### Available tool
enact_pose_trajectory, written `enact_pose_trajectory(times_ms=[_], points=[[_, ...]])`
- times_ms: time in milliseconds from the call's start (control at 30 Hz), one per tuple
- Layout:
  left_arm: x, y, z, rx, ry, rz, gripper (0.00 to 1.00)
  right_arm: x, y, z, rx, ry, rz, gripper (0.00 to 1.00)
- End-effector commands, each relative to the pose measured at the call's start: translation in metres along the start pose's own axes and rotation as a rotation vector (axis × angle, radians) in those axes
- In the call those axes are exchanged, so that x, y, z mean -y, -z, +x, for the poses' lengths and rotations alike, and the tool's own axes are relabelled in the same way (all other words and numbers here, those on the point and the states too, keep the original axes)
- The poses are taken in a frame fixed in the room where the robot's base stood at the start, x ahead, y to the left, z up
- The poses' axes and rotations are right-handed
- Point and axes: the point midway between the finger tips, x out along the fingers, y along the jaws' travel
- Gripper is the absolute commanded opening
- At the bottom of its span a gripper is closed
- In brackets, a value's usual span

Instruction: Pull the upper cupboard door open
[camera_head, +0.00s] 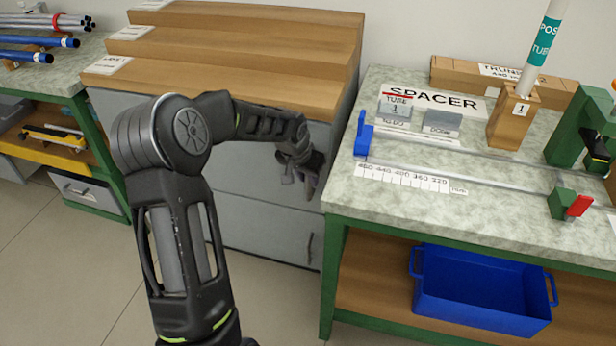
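The grey cupboard stands under a stepped wooden top in the middle of the head view. Its upper door (240,165) looks closed and is partly covered by my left arm. My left gripper (300,178) is in front of the right part of this door, fingers pointing down. The upper door's handle is not visible. I cannot tell whether the fingers touch anything or are open or shut. The lower door (255,225) is closed and has a dark vertical handle (311,247) at its right. My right gripper is out of view.
A green-framed workbench (490,225) stands close on the right, its edge near my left gripper. It carries a blue stop (363,135) on a rail, and a blue crate (480,290) sits on its shelf. Another bench with rods (40,42) is at left. Floor at lower left is clear.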

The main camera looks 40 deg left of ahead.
Motion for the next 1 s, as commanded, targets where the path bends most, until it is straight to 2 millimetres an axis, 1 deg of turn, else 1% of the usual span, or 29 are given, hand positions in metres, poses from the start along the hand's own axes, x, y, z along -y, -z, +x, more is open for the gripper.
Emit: enact_pose_trajectory(times_ms=[33, 233, 1000], points=[[0.0000, 0.0000, -0.0001, 0.000, 0.000, 0.000, 0.17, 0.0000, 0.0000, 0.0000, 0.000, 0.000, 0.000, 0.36], [0.0000, 0.0000, -0.0001, 0.000, 0.000, 0.000, 0.00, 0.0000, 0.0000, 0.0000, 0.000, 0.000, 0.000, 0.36], [0.0000, 0.0000, -0.0002, 0.000, 0.000, 0.000, 0.00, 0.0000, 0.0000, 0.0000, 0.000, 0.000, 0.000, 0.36]])
